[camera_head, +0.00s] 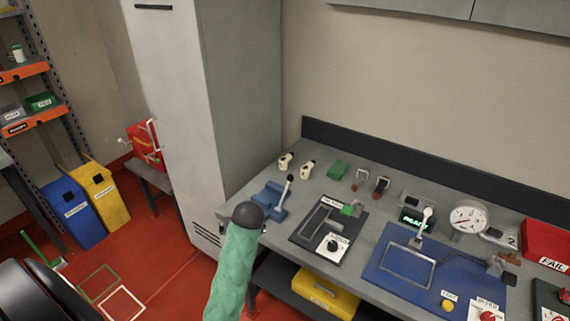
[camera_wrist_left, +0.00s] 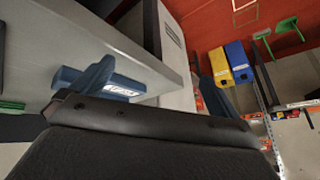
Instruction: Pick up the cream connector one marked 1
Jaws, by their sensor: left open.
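Two small cream connectors stand side by side at the back left of the bench in the head view, a left one (camera_head: 286,160) and a right one (camera_head: 307,169). Both have dark marks too small to read, so I cannot tell which is marked 1. A green arm with a dark rounded end comes up from the bottom in front of the bench, short of the connectors. My left gripper (camera_wrist_left: 152,60) shows in the left wrist view with its blue fingers spread apart and no connector visible between them. My right gripper is out of view.
A blue lever fixture (camera_head: 270,197) stands at the bench's left corner, in front of the connectors. A green block (camera_head: 338,170) lies to their right. A black fixture plate (camera_head: 305,234) and a blue plate (camera_head: 381,266) fill the front. A tall grey cabinet (camera_head: 240,80) stands at left.

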